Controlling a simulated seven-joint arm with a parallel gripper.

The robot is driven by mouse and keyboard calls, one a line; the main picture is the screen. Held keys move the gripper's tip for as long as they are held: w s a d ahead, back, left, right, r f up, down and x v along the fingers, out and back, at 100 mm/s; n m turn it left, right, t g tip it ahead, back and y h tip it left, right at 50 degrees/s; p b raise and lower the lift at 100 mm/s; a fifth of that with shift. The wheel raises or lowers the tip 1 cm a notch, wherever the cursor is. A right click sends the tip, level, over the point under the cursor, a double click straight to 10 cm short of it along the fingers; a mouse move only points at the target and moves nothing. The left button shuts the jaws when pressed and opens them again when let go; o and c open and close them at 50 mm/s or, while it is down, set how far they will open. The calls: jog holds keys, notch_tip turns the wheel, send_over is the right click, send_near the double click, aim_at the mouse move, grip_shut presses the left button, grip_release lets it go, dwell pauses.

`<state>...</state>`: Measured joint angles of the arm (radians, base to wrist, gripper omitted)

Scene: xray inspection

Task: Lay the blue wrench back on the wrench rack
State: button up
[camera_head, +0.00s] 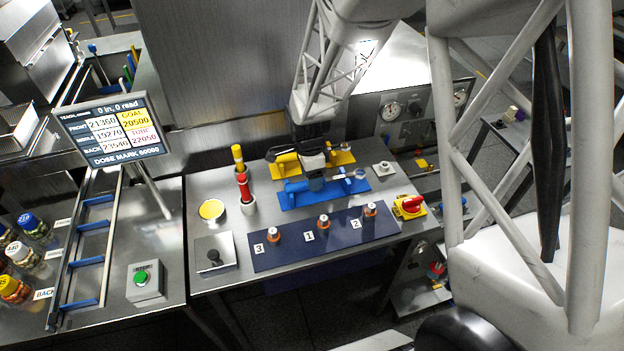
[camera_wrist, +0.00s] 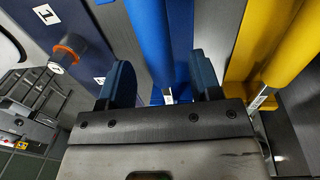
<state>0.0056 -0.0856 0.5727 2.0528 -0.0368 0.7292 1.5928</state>
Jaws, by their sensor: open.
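The blue wrench (camera_head: 297,186) lies along a blue plate (camera_head: 290,203), which looks like its rack, in the middle of the table. Its metal end reaches right. Whether it is fully seated is partly hidden. My gripper (camera_head: 316,178) is right above the wrench's middle. In the wrist view my gripper (camera_wrist: 163,85) is open, with one dark blue finger on each side of the wrench (camera_wrist: 150,40). Gaps show between the fingers and the handle. The blue plate (camera_wrist: 181,30) shows beside the handle.
A yellow tool (camera_head: 286,157) lies on a yellow plate (camera_head: 343,157) just behind. A dark blue mat (camera_head: 290,250) with several numbered knobs lies in front. A red cylinder (camera_head: 243,186) stands to the left, a red switch (camera_head: 410,204) to the right.

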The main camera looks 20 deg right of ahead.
jog(key=shift+w+r, duration=0.2)
jog(key=shift+r, duration=1.4)
jog(key=shift+w+r, duration=0.2)
jog(key=shift+r, duration=1.4)
jog(key=shift+s+r, duration=0.25)
jog(key=shift+r, duration=0.2)
jog(key=s+r+n+t, duration=0.2)
jog(key=s+r+n, duration=0.7)
jog(key=s, duration=0.3)
jog(key=s+r+n+t, duration=0.2)
jog(key=s+r+n, duration=0.6)
jog(key=s, duration=0.5)
notch_tip(320, 180, up, 2)
jog(key=shift+a+r+n, duration=0.1)
jog(key=shift+a+n, duration=0.05)
jog(key=shift+n, duration=0.25)
